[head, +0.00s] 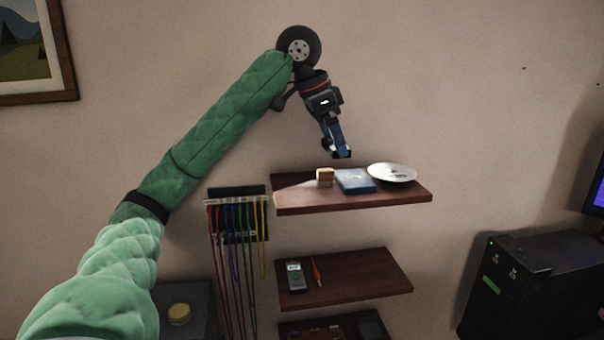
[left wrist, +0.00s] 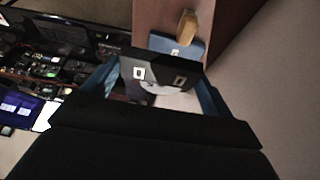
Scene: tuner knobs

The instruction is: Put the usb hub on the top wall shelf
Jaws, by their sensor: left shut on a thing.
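My left gripper (head: 337,147) is above the top wall shelf (head: 298,200), its fingers pointing down. In the left wrist view its two blue fingers (left wrist: 155,92) are shut on a dark box with small port openings, which I take for the usb hub (left wrist: 158,72). In the head view the hub is mostly hidden by the fingers. The top shelf also shows in the left wrist view (left wrist: 150,20). My right gripper is not in view.
On the top shelf stand a small tan block (head: 325,177), a blue box (head: 355,181) and a white plate (head: 392,173). The shelf's left end and front strip look free. A lower shelf (head: 350,287) holds a meter (head: 295,277). Coloured cables (head: 237,255) hang at the left.

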